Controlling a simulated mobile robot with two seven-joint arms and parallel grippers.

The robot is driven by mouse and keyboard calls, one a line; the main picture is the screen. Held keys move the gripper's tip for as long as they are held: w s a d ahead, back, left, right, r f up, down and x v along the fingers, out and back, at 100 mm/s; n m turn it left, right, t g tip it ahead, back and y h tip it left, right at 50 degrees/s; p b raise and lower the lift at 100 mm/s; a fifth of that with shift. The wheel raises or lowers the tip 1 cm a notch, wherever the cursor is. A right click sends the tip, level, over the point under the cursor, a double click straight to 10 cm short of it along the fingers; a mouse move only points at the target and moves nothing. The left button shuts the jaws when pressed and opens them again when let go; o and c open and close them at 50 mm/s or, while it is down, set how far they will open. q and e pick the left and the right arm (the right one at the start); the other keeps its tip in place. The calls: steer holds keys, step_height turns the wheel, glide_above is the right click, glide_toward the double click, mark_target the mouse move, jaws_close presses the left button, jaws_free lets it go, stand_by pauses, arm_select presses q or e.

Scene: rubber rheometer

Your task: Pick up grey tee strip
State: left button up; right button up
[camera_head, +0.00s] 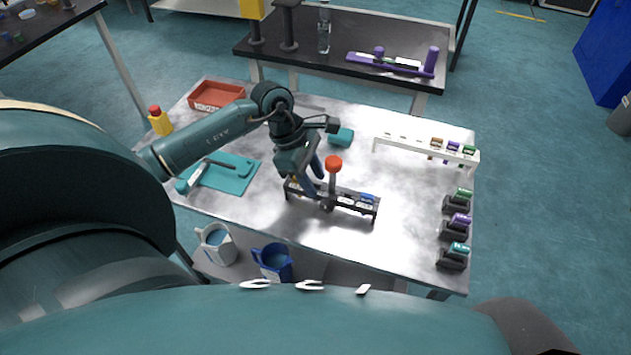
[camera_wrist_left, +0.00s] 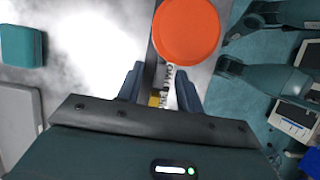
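A dark rack (camera_head: 352,208) stands near the front middle of the table and holds several small pieces, including a blue one (camera_head: 368,197) and a pale one (camera_head: 347,200). I cannot tell for sure which piece is the grey tee strip. My left gripper (camera_head: 312,188) is over the rack's left part, fingers pointing down. In the left wrist view its blue fingers (camera_wrist_left: 160,92) are apart, with a yellow piece (camera_wrist_left: 155,99) and dark lettering showing between them. The orange-red knob (camera_head: 333,163) stands beside the gripper and covers part of the wrist view (camera_wrist_left: 186,32). My right gripper is not in view.
A white rack (camera_head: 425,150) with coloured pieces stands at the back right; dark holders (camera_head: 454,227) line the right edge. A teal tray (camera_head: 232,175), red bin (camera_head: 214,95) and yellow bottle (camera_head: 160,122) are left. White (camera_head: 215,245) and blue (camera_head: 273,262) mugs are in front.

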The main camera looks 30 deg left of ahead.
mark_target(313, 180)
arm_select(q)
jaws_close()
stand_by(0.3)
steer(key=shift+r, duration=0.15)
step_height(313, 180, up, 10)
steer(key=b, duration=0.1)
stand_by(0.4)
